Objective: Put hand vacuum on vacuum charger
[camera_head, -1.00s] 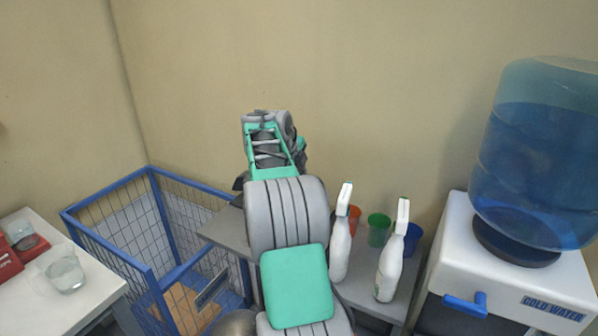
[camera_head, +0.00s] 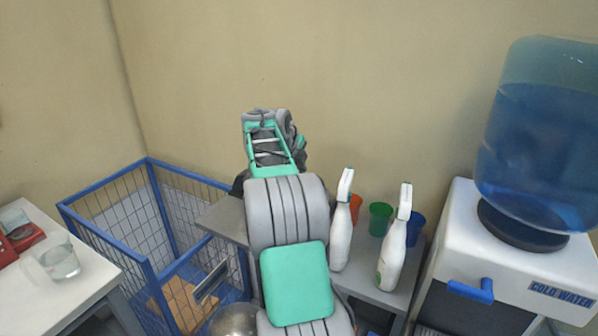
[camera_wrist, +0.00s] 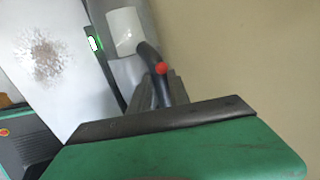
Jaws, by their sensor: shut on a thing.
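My gripper (camera_head: 268,128) is at the far end of my arm, in front of the back wall. Its jaws are not clear in the head view. In the wrist view a black curved handle with a red button, which looks like part of the hand vacuum (camera_wrist: 150,58), stands just beyond the green and dark-edged block at the bottom. My gripper is shut on it. Most of the vacuum's body is hidden or hard to make out. I cannot identify the vacuum charger in either view.
Two white spray bottles (camera_head: 342,240) and several coloured cups (camera_head: 380,218) stand on a grey shelf (camera_head: 362,288) right of my arm. A water cooler (camera_head: 465,245) is at the right. A blue wire cage (camera_head: 150,268) and a white table (camera_head: 88,285) are at the left.

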